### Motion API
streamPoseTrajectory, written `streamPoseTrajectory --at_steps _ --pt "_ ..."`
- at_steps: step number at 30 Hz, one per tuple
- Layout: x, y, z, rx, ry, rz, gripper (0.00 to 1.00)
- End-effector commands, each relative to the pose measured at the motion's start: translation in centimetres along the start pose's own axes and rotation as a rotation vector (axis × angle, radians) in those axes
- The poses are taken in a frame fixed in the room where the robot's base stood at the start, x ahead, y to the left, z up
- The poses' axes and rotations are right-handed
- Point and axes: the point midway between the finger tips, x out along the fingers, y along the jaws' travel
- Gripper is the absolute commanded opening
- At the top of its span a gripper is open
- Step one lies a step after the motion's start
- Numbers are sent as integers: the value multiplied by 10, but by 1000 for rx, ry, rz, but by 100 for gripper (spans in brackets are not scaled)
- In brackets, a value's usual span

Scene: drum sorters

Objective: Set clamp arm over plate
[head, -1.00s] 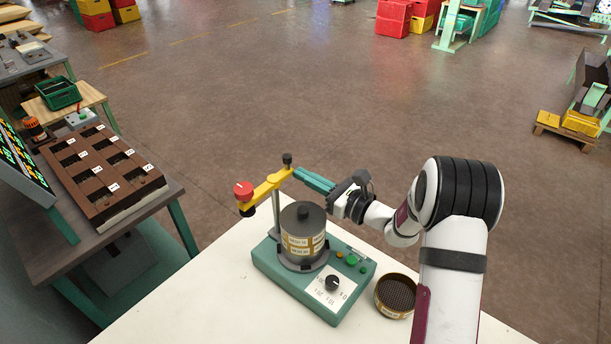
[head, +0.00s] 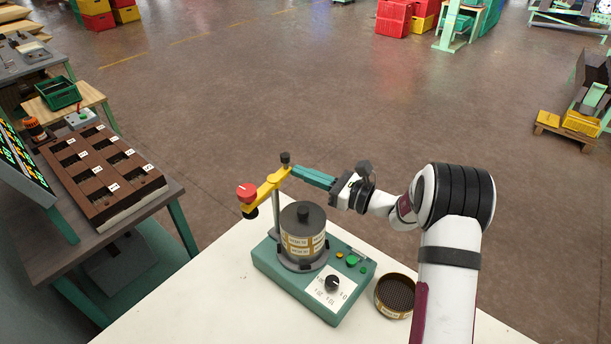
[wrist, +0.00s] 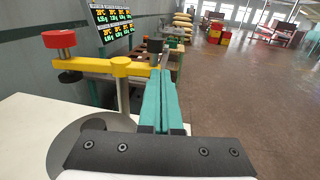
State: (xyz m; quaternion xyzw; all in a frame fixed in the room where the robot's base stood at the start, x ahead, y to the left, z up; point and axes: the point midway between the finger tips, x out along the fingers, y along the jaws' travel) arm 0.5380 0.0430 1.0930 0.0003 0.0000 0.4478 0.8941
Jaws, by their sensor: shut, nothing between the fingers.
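The yellow clamp arm (head: 267,190) is joined to an upright post on the green sorter base (head: 270,262) and carries a red knob (head: 247,192) at its free end. The arm points to the left, and the knob is to the left of the grey lidded drum stack (head: 303,240), not above it. A grey round plate (head: 290,263) shows under the stack. My gripper (head: 296,170) is shut and empty, its green fingertips at the post end of the clamp arm. In the wrist view the fingers (wrist: 163,78) seem to touch the arm's side.
A round mesh sieve (head: 396,294) stands on the white table (head: 190,305) right of the base. The base carries a black dial (head: 332,284) and green buttons. A brown rack (head: 105,170) and a lit display are on the left bench. White table left of the base is free.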

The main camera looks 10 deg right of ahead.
Motion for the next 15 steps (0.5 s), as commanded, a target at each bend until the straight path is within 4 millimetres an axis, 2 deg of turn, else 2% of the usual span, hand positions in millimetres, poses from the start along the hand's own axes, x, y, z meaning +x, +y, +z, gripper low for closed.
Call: streamPoseTrajectory --at_steps 10,15 --pt "17 -10 -2 -2 1 272 0" --pt "27 -12 -1 1 1 266 0"
